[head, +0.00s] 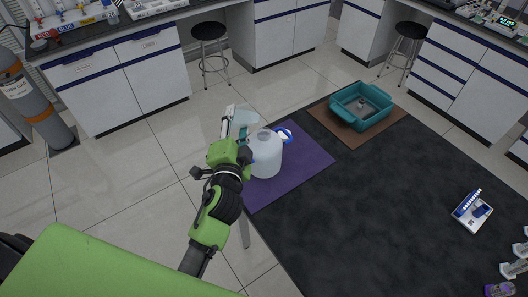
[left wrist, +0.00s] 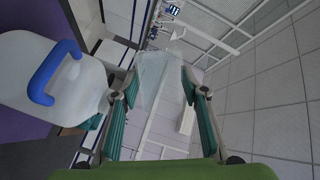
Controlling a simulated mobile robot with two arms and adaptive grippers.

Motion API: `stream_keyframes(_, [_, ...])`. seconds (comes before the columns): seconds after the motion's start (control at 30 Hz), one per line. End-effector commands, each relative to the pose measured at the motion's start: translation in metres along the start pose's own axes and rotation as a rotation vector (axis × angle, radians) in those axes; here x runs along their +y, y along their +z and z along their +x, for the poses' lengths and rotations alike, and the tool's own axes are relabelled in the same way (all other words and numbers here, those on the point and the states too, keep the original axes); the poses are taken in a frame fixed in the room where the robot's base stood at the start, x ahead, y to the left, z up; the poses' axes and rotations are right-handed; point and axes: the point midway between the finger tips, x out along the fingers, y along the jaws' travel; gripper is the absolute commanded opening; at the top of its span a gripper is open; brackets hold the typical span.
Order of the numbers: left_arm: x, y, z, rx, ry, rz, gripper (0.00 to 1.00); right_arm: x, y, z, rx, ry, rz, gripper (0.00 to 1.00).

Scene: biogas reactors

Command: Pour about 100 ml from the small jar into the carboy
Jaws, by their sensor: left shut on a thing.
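The carboy (head: 265,160) is a whitish translucent jug standing on the purple mat (head: 290,180). A blue handle-like part (head: 284,134) shows at its right side. The carboy fills the left of the left wrist view (left wrist: 50,85), with the blue part in front of it. My left gripper (head: 240,130) is shut on the small jar (head: 244,117), a clear vessel, just left of and behind the carboy's top. The jar also shows between the fingers in the left wrist view (left wrist: 158,75). Its contents and exact tilt are hard to make out. My right gripper is out of view.
A teal basin (head: 346,116) with a small object in it stands on a brown mat (head: 378,136) behind right. A white and blue rack (head: 472,211) lies on the dark surface (head: 370,220) at right. The dark surface's middle is clear.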

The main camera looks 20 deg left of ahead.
Motion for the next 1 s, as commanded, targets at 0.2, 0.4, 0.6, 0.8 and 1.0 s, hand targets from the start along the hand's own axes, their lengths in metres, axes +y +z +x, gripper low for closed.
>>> stream_keyframes(0.2, [-0.0020,-0.0015,0.0000,0.001,-0.004,0.014,0.11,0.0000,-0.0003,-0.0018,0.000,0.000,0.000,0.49])
stream_keyframes(0.4, [-0.0016,-0.0013,0.0000,0.001,-0.004,0.020,0.11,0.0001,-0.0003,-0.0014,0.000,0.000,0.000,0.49])
stream_keyframes(0.6, [-0.0030,-0.0020,-0.0002,0.001,-0.007,0.035,0.11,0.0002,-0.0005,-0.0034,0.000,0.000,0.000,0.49])
stream_keyframes(0.8, [-0.0027,-0.0018,-0.0001,0.001,-0.008,0.039,0.11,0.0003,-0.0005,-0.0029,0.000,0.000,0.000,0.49])
stream_keyframes(1.0, [-0.0028,-0.0018,-0.0001,0.002,-0.008,0.039,0.11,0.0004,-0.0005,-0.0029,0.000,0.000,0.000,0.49])
